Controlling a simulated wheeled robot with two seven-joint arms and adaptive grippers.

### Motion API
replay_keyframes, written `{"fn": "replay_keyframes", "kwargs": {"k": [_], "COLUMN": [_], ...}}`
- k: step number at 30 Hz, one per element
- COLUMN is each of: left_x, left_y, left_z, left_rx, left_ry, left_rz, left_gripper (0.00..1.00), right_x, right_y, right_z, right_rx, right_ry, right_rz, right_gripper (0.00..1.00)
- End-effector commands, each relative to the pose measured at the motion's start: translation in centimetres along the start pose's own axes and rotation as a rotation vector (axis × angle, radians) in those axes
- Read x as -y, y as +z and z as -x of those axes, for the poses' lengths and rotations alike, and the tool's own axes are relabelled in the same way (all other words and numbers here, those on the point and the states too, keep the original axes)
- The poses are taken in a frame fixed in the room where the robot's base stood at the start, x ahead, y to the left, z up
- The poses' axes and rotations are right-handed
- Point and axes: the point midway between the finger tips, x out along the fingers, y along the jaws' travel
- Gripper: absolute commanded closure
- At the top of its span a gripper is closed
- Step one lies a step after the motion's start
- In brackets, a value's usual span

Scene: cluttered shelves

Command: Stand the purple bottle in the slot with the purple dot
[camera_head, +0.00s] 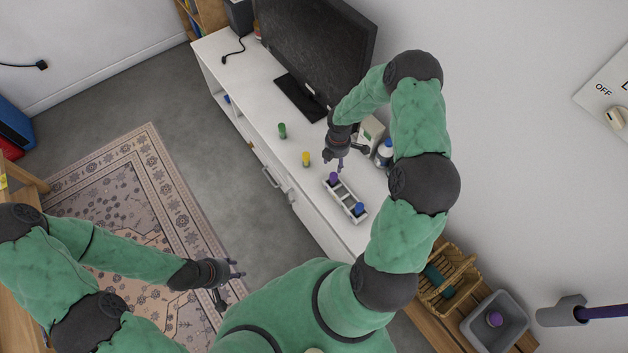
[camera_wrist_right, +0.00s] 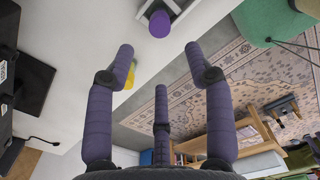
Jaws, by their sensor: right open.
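The purple bottle (camera_head: 333,177) stands at the far-left end of a pale slotted rack (camera_head: 345,196) on the white cabinet, seemingly in its end slot. It also shows at the top of the right wrist view (camera_wrist_right: 160,24). A blue bottle (camera_head: 359,208) stands at the rack's other end. I cannot make out a purple dot. My right gripper (camera_head: 335,164) is open and empty, just beside and above the purple bottle, apart from it in the right wrist view (camera_wrist_right: 160,62). My left gripper (camera_head: 235,278) is open and empty over the floor.
A yellow bottle (camera_head: 306,158) and a green bottle (camera_head: 282,130) stand on the white cabinet (camera_head: 228,75) left of the rack. A carton (camera_head: 371,131) and a white-and-blue bottle (camera_head: 384,154) stand behind. A television (camera_head: 318,45), basket (camera_head: 452,275) and grey bin (camera_head: 497,322) are nearby.

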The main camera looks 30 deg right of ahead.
Motion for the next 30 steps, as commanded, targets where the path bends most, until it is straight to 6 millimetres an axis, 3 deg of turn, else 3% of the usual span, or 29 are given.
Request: {"fn": "replay_keyframes", "kwargs": {"k": [2,5,8,12,16,18,22,25,30], "left_x": [0.0,0.0,0.0,0.0,0.0,0.0,0.0,0.0,0.0], "left_y": [0.0,0.0,0.0,0.0,0.0,0.0,0.0,0.0,0.0], "left_z": [0.0,0.0,0.0,0.0,0.0,0.0,0.0,0.0,0.0], "left_rx": [0.0,0.0,0.0,0.0,0.0,0.0,0.0,0.0,0.0], "left_ry": [0.0,0.0,0.0,0.0,0.0,0.0,0.0,0.0,0.0], "left_rz": [0.0,0.0,0.0,0.0,0.0,0.0,0.0,0.0,0.0], "left_gripper": [0.6,0.6,0.6,0.6,0.6,0.6,0.6,0.6,0.6], "right_x": [0.2,1.1,3.3,7.8,12.7,15.0,18.3,19.8,20.4], "right_y": [-0.5,-3.2,-8.3,-16.2,-21.2,-22.7,-24.0,-24.3,-24.3], "right_z": [-0.1,-0.9,-2.0,-2.8,-3.0,-2.9,-2.7,-2.5,-2.5], "right_rx": [-0.009,-0.06,-0.154,-0.277,-0.315,-0.309,-0.277,-0.256,-0.245], "right_ry": [-0.002,-0.01,-0.038,-0.119,-0.211,-0.248,-0.286,-0.295,-0.296], "right_rz": [-0.011,-0.087,-0.261,-0.631,-0.994,-1.17,-1.417,-1.528,-1.587], "right_gripper": [0.47,0.47,0.47,0.47,0.47,0.47,0.47,0.47,0.47]}}
